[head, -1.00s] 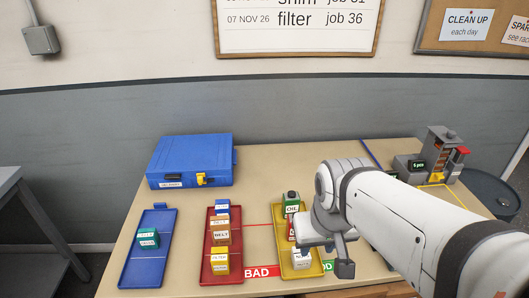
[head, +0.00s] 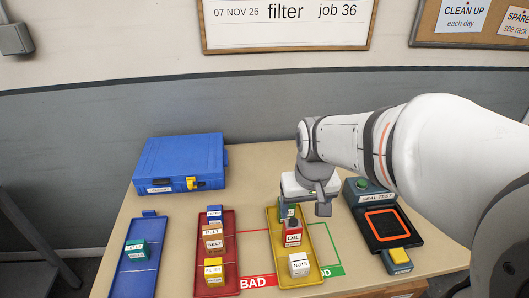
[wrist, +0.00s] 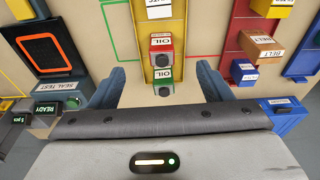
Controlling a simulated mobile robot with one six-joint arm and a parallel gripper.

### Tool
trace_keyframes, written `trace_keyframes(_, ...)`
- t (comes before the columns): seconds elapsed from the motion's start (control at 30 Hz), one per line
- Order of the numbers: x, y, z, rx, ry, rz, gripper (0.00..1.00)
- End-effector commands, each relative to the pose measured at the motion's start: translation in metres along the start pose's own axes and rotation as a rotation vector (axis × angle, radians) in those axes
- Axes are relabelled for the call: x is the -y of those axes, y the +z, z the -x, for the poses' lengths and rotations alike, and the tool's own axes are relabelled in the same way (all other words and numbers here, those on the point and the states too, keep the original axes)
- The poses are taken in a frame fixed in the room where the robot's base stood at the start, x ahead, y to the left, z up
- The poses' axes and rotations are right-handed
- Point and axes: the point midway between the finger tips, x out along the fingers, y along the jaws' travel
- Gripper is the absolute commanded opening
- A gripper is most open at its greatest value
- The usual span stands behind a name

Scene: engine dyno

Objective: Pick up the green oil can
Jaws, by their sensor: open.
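The green oil can (head: 285,212) stands at the far end of the yellow tray (head: 317,278), partly hidden by my gripper in the head view. In the wrist view, the green oil can (wrist: 165,75) shows its OIL label and dark cap. My gripper (wrist: 160,80) is open, with its two blue-grey fingers on either side of the can in the picture and apart from it. A red oil can (head: 292,235) stands right beside the green one, nearer the front. In the head view, my gripper (head: 308,200) is over the tray's far end.
A white NUTS box (head: 299,265) stands at the tray's near end. A red tray (head: 227,284) with several boxes and a blue tray (head: 135,287) lie to the left. A SEAL TEST unit (head: 385,222) is close on the right. A blue case (head: 180,160) lies at the back left.

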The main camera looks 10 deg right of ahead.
Motion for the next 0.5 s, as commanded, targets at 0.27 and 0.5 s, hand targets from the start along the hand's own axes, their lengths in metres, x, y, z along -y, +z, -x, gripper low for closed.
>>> trace_keyframes(0.27, 0.001, -0.087, -0.06, 0.099, -0.005, 0.027, 0.73)
trace_keyframes(0.5, 0.002, -0.126, -0.108, 0.146, -0.008, 0.04, 0.73)
